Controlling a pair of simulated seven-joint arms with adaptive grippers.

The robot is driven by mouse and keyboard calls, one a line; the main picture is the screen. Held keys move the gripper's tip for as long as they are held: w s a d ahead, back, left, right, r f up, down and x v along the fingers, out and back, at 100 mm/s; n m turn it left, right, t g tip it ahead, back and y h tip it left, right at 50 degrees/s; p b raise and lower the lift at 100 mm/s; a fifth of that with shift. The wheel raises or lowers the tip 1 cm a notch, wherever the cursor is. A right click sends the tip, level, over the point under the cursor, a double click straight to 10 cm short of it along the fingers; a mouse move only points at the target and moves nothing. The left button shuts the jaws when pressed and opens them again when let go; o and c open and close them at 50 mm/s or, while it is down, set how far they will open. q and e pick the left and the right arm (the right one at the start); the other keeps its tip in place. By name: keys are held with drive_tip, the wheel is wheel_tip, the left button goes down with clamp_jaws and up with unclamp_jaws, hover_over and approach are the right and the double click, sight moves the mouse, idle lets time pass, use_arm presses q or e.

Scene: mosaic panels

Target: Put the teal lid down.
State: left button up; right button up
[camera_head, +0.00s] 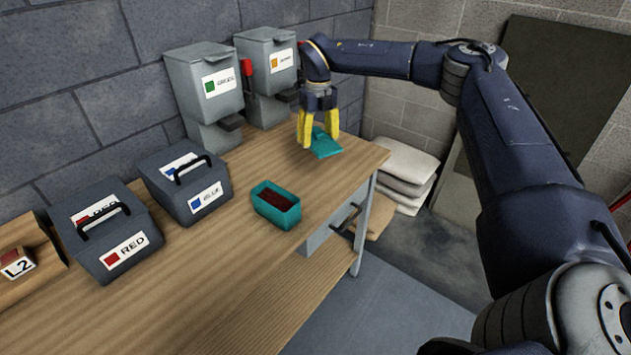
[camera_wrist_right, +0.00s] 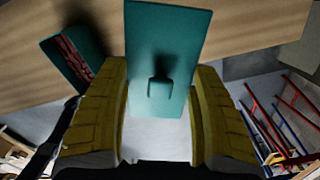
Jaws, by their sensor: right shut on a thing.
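The teal lid (camera_head: 325,144) is a flat rectangular plate with a small handle, near the far right end of the wooden bench. My right gripper (camera_head: 319,132), with yellow fingers, is over the bench and shut on the lid. In the right wrist view, the lid (camera_wrist_right: 171,40) shows between the yellow fingers (camera_wrist_right: 160,110), with its handle toward them. I cannot tell whether the lid touches the bench. An open teal box (camera_head: 277,212) with dark red contents stands on the bench; it also shows in the wrist view (camera_wrist_right: 62,62). My left gripper is out of view.
A red-labelled case (camera_head: 118,262) and a blue-labelled case (camera_head: 178,207) stand on the bench (camera_head: 210,300) to the left. Grey dispensers (camera_head: 203,72) stand by the wall behind. White sacks (camera_head: 408,165) lie on the floor at right. Bare wood surrounds the teal box.

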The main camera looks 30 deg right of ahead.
sight(318, 185)
wheel_tip(318, 185, down, 16)
drive_tip(key=shift+f, duration=0.15)
idle(0.6)
drive_tip(key=o, duration=0.9)
drive_tip(key=shift+f, duration=0.1)
wheel_tip(318, 185, up, 12)
drive_tip(key=shift+r, duration=0.15)
idle(0.5)
